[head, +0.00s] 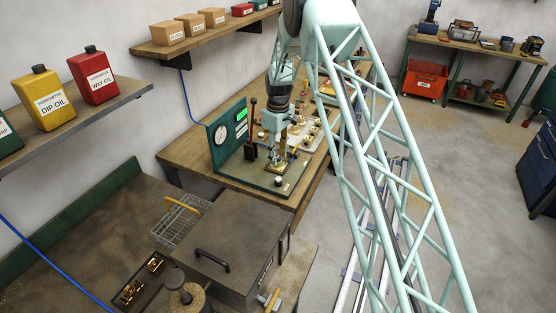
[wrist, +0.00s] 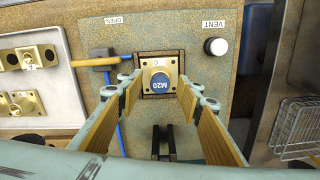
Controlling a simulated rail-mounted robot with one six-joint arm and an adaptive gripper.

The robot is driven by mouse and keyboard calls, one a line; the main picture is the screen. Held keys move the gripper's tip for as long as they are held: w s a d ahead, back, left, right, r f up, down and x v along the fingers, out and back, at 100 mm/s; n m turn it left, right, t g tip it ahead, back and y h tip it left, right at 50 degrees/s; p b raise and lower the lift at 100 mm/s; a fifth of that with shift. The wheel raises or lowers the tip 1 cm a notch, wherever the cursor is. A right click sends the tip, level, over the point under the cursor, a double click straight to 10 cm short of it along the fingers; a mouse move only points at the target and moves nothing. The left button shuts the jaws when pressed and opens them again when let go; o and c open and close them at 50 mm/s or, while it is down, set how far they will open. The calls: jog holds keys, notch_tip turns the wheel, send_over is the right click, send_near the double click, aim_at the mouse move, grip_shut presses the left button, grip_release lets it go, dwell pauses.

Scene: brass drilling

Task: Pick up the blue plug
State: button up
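The blue plug (wrist: 159,84), a round cap marked M20, sits in a brass body (wrist: 160,65) marked C in the wrist view. The brass body stands in a dark square recess of the bench fixture. My gripper (wrist: 160,90) is open. Its two brass-coloured fingers stand left and right of the plug and body, with a gap showing between each finger and the plug. In the head view my gripper (head: 281,152) is low over the green-edged fixture on the bench; the plug cannot be made out clearly there.
A yellow-handled lever (wrist: 95,62) by the OPEN label and a white VENT knob (wrist: 216,46) flank the recess. A pale tray (wrist: 62,72) with brass parts lies left. A wire basket (wrist: 297,128) is at right. A gauge panel (head: 229,133) stands beside the gripper.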

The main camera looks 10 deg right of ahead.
aim_at(278, 157)
jog(key=shift+c, duration=0.7)
jog(key=c, duration=0.7)
jog(key=shift+o, duration=0.2)
jog(key=shift+r, duration=0.1)
jog(key=shift+r+b, duration=0.35)
jog(key=shift+r, duration=1.35)
jog(key=s+r+b, duration=0.1)
jog(key=s+b, duration=0.1)
jog(key=s, duration=1.4)
jog(key=shift+a+r, duration=0.2)
jog(key=shift+a, duration=0.25)
jog(key=shift+f+m+b, duration=0.15)
jog(key=shift+m+b, duration=0.15)
jog(key=shift+b, duration=0.05)
